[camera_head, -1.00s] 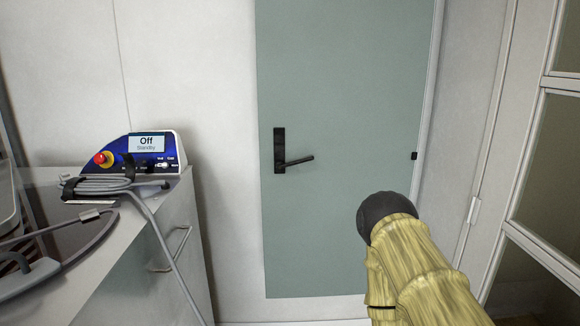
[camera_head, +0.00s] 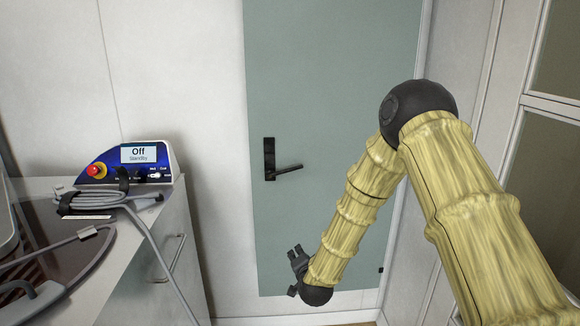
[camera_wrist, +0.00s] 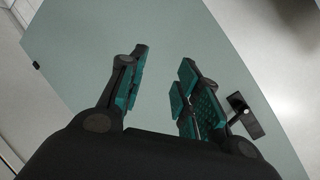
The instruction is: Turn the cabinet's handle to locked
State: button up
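The cabinet's grey-green door (camera_head: 330,90) fills the middle of the head view. Its black handle (camera_head: 285,170) is a lever on a tall backplate, pointing right and tilted slightly up. My gripper (camera_head: 293,270) is below the handle, apart from it, low in front of the door. In the wrist view my gripper (camera_wrist: 160,85) has its teal-padded fingers spread with nothing between them. The handle also shows in the wrist view (camera_wrist: 242,108), to the right of the fingers and partly hidden by one of them.
A glass-paned frame (camera_head: 545,95) stands at the right. The space before the door is free apart from my arm.

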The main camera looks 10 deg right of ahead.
aim_at(290, 171)
jog(key=w+r+m+t+p, duration=0.1)
jog(key=w+r, duration=0.3)
jog(key=r, duration=0.3)
jog(key=w+r+m+t+h, duration=0.1)
jog(key=w+r+m+t, duration=0.15)
jog(key=r, duration=0.55)
jog(key=w+r+m+t+p, duration=0.1)
jog(key=w+r, duration=0.3)
jog(key=r, duration=0.3)
jog(key=w+p, duration=0.4)
jog(key=w, duration=0.6)
jog(key=shift+w+a+f, duration=0.1)
jog(key=shift+w+f, duration=0.05)
jog(key=shift+w, duration=0.1)
grip_shut()
